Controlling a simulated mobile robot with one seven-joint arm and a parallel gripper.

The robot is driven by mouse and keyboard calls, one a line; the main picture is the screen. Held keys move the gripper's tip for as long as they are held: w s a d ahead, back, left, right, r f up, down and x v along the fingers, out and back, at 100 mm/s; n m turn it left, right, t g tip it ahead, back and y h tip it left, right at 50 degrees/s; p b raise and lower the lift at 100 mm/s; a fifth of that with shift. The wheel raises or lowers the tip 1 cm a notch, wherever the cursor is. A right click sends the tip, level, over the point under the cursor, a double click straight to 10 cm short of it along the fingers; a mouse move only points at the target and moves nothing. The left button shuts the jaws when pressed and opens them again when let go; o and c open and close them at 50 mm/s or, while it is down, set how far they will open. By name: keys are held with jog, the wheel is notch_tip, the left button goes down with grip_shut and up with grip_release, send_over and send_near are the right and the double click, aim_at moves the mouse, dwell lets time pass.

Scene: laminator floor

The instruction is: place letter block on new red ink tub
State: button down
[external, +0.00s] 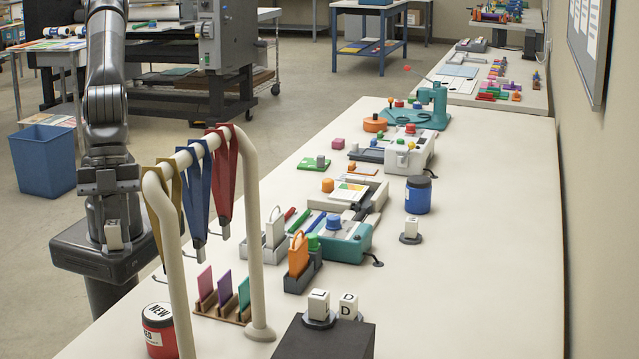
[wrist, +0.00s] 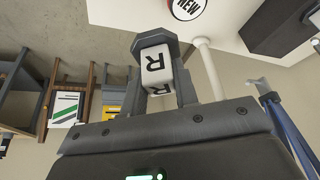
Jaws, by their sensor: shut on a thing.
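My gripper (external: 114,228) is shut on a white letter block (external: 114,240) at the left, beyond the table's left edge in the external view. In the wrist view my gripper (wrist: 158,75) holds the block (wrist: 157,70), which shows a black R. The new red ink tub (external: 158,335) stands at the table's front left, red and black with a white lid marked NEW. It is partly hidden behind the rack post. Its lid (wrist: 187,8) also shows at the top of the wrist view. The block is apart from the tub.
A cream rack (external: 255,220) with hanging yellow, blue and red lanyards stands beside the tub. Letter blocks L (external: 318,303) and D (external: 348,305) stand by a dark box (external: 325,340). A blue tub (external: 418,196) stands farther back. The table's right side is clear.

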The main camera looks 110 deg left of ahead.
jog(key=s+d+m, duration=0.2)
jog(key=s+d, duration=0.1)
jog(key=s, duration=0.1)
send_near(158, 318)
jog(key=shift+w+d+g, duration=0.3)
jog(key=shift+w+d, duration=0.2)
jog(key=shift+d, duration=0.2)
jog(key=shift+w+f, duration=0.1)
jog(key=shift+f, duration=1.9)
jog(key=shift+f, duration=0.15)
jog(key=c, duration=1.1)
grip_release()
